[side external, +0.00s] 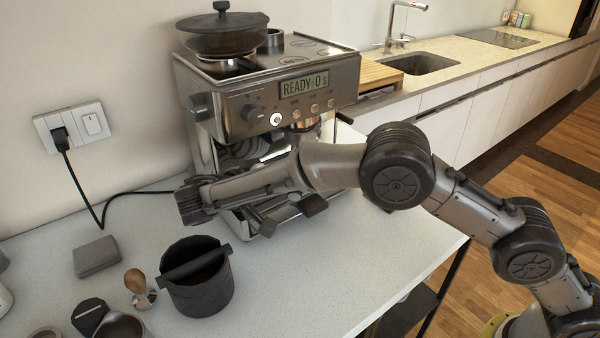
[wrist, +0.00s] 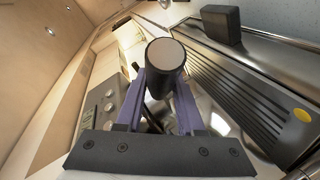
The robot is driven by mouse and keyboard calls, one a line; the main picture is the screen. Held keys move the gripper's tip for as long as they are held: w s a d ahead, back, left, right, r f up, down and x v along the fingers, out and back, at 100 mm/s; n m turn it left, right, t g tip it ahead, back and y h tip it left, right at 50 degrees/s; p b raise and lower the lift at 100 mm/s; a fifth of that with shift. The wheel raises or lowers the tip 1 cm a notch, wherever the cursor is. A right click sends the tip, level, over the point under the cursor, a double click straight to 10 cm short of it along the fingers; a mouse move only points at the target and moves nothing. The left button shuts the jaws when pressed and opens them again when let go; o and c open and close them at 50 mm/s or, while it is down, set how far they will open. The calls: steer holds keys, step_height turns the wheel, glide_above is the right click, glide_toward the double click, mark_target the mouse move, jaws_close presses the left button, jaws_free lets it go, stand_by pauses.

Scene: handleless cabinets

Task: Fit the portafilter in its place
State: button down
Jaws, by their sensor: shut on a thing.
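My gripper (wrist: 160,92) is shut on the portafilter's dark handle (wrist: 166,57), whose pale round end faces the wrist camera. The portafilter's head is hidden behind the handle, so I cannot tell whether it touches its seat. The espresso machine (side external: 262,85) stands against the wall, its display reading READY. Its control panel also shows at the left in the wrist view (wrist: 98,108). The group head (side external: 304,124) under the panel is partly visible. In the side view my arm crosses the machine's lower front and hides the grasp. The slatted drip tray (wrist: 240,90) lies beside the fingers.
A black knock box (side external: 202,292) stands on the counter in front. A wooden-handled tamper (side external: 136,283) and several small items are to its left. A grey block (side external: 97,257) and a power cord (side external: 100,215) lie near the wall. The counter's right front is clear.

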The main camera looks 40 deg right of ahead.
steer(key=shift+w+r, duration=0.1)
steer(key=shift+w, duration=0.85)
steer(key=shift+r, duration=1.25)
stand_by(1.4)
steer(key=shift+s+d+n+t+y, duration=0.2)
steer(key=shift+s+d+n+t, duration=0.15)
steer(key=shift+d+n+t, duration=0.3)
steer(key=shift+s+d+n+t+y, duration=0.25)
steer(key=shift+n+t, duration=0.3)
steer(key=shift+t, duration=0.3)
stand_by(0.5)
steer(key=shift+s+d+n+t+y, duration=0.25)
steer(key=shift+d+n+t+y, duration=0.15)
steer(key=shift+d+n+t, duration=0.25)
steer(key=shift+s+d+n+t+y, duration=0.3)
steer(key=shift+d+n+t, duration=0.2)
steer(key=shift+n+t, duration=0.2)
stand_by(1.0)
